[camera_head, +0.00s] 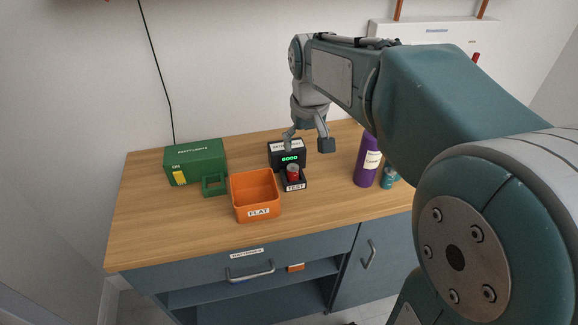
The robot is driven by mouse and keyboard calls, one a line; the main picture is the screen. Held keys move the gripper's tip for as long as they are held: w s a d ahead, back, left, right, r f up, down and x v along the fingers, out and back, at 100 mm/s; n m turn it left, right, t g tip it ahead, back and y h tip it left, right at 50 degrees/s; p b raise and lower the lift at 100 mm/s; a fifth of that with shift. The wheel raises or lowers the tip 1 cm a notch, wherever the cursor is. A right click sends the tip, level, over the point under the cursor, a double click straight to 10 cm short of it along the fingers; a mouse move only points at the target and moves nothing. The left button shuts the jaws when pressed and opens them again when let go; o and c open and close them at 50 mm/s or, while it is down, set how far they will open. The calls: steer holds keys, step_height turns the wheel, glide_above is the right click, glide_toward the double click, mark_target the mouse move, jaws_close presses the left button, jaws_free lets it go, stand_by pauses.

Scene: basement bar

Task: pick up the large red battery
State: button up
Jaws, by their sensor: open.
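A red battery (293,172) stands upright in the cradle of a black tester (290,148) on the wooden counter. Only its upper part shows above the cradle, which carries a "TEST" label. The tester's green display reads "GOOD". My gripper (307,144) is open above the tester, pointing down, with its fingers spread. The fingers are apart from the battery and nothing shows between them. The left finger overlaps the tester in the picture.
An orange bin labelled "FLAT" (256,189) stands left of the tester. A green charger box (195,162) with a small green holder (214,185) is further left. A purple bottle (367,163) and a teal object (388,176) stand right. The counter's front left (150,230) is clear.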

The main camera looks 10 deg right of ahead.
steer(key=g, duration=0.2)
glide_toward(293, 167)
steer(key=shift+w+d, duration=0.15)
steer(key=shift+d, duration=0.05)
step_height(293, 167, down, 5)
steer(key=shift+f, duration=0.15)
steer(key=f, duration=0.5)
steer(key=shift+a+f, duration=0.25)
steer(key=shift+f, duration=0.05)
jaws_close()
